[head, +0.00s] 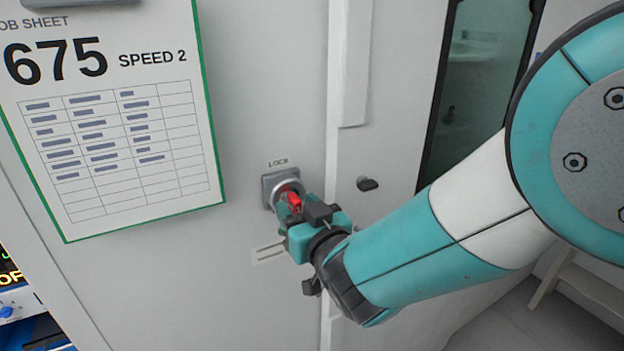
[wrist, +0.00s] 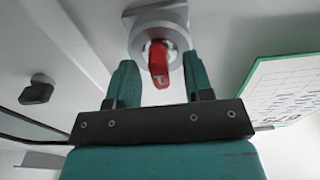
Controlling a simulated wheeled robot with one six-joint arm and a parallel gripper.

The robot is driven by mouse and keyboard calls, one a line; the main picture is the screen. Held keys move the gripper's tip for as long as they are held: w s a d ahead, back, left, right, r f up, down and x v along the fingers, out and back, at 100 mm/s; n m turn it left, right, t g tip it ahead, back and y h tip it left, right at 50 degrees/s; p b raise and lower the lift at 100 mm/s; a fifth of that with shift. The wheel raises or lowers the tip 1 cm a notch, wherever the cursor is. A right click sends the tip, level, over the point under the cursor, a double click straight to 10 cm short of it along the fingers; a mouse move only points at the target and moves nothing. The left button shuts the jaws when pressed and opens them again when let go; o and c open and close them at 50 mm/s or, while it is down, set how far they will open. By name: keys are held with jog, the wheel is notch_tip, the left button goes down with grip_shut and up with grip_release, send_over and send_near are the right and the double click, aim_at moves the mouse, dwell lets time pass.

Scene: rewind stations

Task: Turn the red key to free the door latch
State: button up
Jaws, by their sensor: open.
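The red key (head: 294,201) sits in a round silver lock on a square grey plate (head: 268,184) under the word LOCK. In the wrist view the red key (wrist: 158,62) sticks out of the lock (wrist: 157,22), between the finger tips. My gripper (wrist: 160,82) is open, with one teal finger on each side of the key and a visible gap to each. In the head view my gripper (head: 297,215) is right at the lock and partly hides it. The door (head: 393,100), with a dark-framed window, is to the right of the lock.
A black knob (head: 367,184) sticks out right of the lock; it also shows in the wrist view (wrist: 37,90). A green-edged job sheet (head: 105,120) hangs on the panel at left. A blue device (head: 22,305) is at lower left.

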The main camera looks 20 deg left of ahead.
grip_shut()
jog(key=shift+f+m+b, duration=0.1)
jog(key=shift+m+b, duration=2)
jog(key=shift+b, duration=1.6)
jog(key=shift+s+m+b, duration=0.1)
jog(key=shift+m+b, duration=1.3)
jog(key=shift+b, duration=0.5)
